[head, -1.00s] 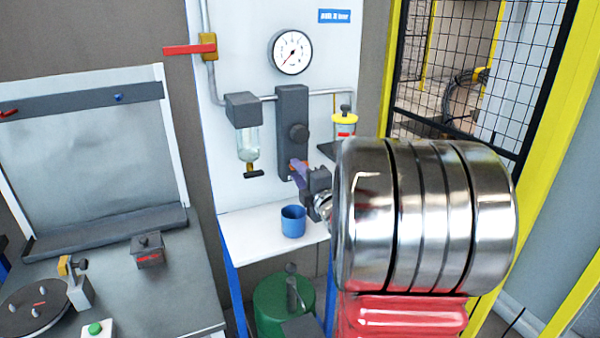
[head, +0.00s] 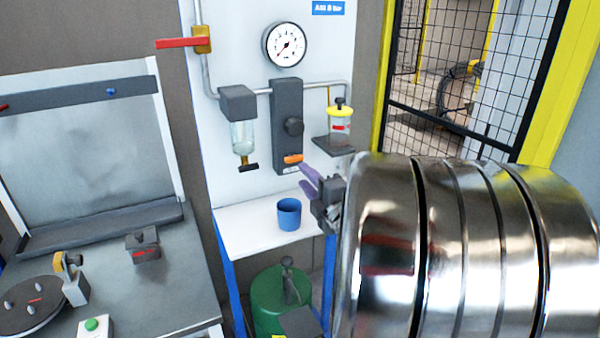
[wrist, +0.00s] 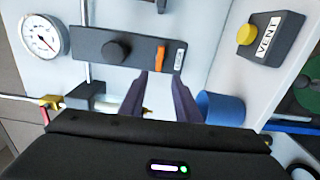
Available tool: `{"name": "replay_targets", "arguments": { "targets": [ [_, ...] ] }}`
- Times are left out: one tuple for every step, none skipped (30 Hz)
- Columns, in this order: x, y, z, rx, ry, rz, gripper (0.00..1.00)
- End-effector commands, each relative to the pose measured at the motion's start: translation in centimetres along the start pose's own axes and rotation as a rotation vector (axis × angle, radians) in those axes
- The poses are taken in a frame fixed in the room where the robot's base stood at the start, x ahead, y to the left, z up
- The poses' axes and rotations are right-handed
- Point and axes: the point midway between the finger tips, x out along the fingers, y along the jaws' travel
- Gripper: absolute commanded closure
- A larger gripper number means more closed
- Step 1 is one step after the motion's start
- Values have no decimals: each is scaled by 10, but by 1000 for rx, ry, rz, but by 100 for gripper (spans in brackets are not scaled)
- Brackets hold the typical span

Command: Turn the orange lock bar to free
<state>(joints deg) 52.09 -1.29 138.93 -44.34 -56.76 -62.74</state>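The orange lock bar (head: 293,158) sits near the lower end of a dark upright block (head: 288,105) on the white panel, below a round black knob (head: 293,127). It lies crosswise to the block's length. In the wrist view the orange lock bar (wrist: 160,55) is fully visible beside a small white label (wrist: 179,59). My gripper (head: 304,180) is just below and right of the bar in the head view, apart from it. In the wrist view my gripper (wrist: 160,74) is open and empty, its two purple fingers pointing toward the bar with a gap between them.
A blue cup (head: 289,213) stands on the white shelf (head: 248,229) below. A filter bowl (head: 243,135) hangs left of the block, and a yellow-topped lubricator (head: 340,123) is right. A VENT box with a yellow button (wrist: 246,34) is near. My arm hides the lower right.

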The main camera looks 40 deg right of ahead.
Motion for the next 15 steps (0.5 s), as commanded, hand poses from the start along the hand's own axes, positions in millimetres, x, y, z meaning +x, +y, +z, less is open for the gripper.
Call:
{"name": "replay_targets", "arguments": {
  "targets": [
    [-9, 0, 1, -1, -3, 0, 70],
    [-14, 0, 1, -2, -3, 0, 70],
    [-20, 1, 1, -2, -3, 2, 70],
    [-25, 0, 1, -2, -3, 0, 70],
    [-29, 0, 1, -2, -2, 0, 70],
    [-35, 0, 1, -1, -3, 1, 70],
    [-39, 0, 1, -1, -3, 0, 70],
    [-42, 0, 1, -1, -2, -1, 70],
    [-46, 0, 1, -2, -2, 0, 70],
    [-49, 0, 1, -2, -2, 1, 70],
    [-51, 0, 1, -2, -1, 0, 70],
    [-54, -1, 0, -2, 0, -1, 70],
    [-55, -1, 0, -1, 0, -1, 70],
    [-56, -1, 0, -1, 0, -1, 70],
    [-57, -1, 0, 0, 0, -1, 70]
  ]
}}
